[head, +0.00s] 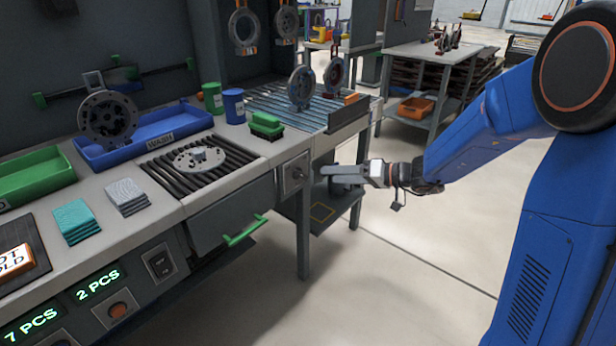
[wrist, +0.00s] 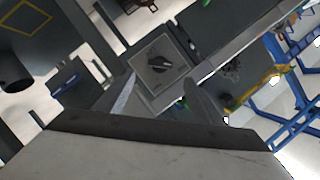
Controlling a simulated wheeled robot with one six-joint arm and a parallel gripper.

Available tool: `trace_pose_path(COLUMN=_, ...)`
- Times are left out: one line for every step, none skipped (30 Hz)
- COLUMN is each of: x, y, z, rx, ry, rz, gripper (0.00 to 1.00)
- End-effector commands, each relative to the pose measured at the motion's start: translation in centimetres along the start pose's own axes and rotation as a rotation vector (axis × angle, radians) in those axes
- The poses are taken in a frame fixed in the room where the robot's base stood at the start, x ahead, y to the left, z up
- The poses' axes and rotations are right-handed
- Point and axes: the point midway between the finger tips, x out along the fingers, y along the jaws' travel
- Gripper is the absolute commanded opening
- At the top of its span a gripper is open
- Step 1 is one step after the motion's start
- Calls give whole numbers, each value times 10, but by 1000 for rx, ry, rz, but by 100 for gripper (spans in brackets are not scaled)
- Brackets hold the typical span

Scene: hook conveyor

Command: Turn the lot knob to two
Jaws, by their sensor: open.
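A dark rotary knob on a light square plate (head: 296,172) sits on the front of the bench, just right of the green-handled drawer. In the wrist view the knob (wrist: 158,63) shows face-on, its grip lying slantwise; its markings are too small to read. My gripper (head: 322,174) is at the right of the plate, with its fingers pointing left toward it. In the wrist view my gripper (wrist: 160,80) is open, with one finger to each side below the knob. Nothing is between the fingers, and they appear apart from the knob.
The drawer's green handle (head: 245,231) sticks out left of the knob. A bench leg (head: 303,235) stands below it. A second switch panel (head: 160,263) and lit piece counters (head: 97,284) are farther left. The floor to the right is clear.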

Motion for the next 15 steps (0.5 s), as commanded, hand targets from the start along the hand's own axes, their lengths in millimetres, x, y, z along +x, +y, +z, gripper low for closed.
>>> trace_pose_path(x=10, y=0, z=1, rx=1, ry=-2, rz=-1, gripper=62)
trace_pose_path(x=15, y=0, z=2, rx=1, ry=-4, rz=-1, gripper=62)
trace_pose_path(x=22, y=0, z=2, rx=2, ry=-3, rz=-1, gripper=62)
trace_pose_path(x=28, y=0, z=1, rx=2, ry=-3, rz=-1, gripper=62)
trace_pose_path(x=33, y=0, z=1, rx=1, ry=-3, rz=-2, gripper=62)
trace_pose_path(x=40, y=-1, z=1, rx=1, ry=-3, rz=-2, gripper=62)
trace_pose_path(x=45, y=0, z=1, rx=1, ry=-2, rz=-1, gripper=62)
trace_pose_path(x=50, y=0, z=1, rx=1, ry=-3, rz=-1, gripper=62)
trace_pose_path(x=57, y=0, z=1, rx=1, ry=-4, rz=-1, gripper=62)
trace_pose_path(x=62, y=0, z=1, rx=1, ry=-3, rz=-1, gripper=62)
trace_pose_path(x=67, y=0, z=1, rx=1, ry=-2, rz=-1, gripper=62)
trace_pose_path(x=73, y=-1, z=1, rx=1, ry=-3, rz=-1, gripper=62)
trace_pose_path(x=77, y=0, z=1, rx=1, ry=-3, rz=-1, gripper=62)
trace_pose_path(x=80, y=0, z=1, rx=1, ry=-2, rz=0, gripper=62)
trace_pose_path(x=85, y=0, z=1, rx=2, ry=-2, rz=0, gripper=62)
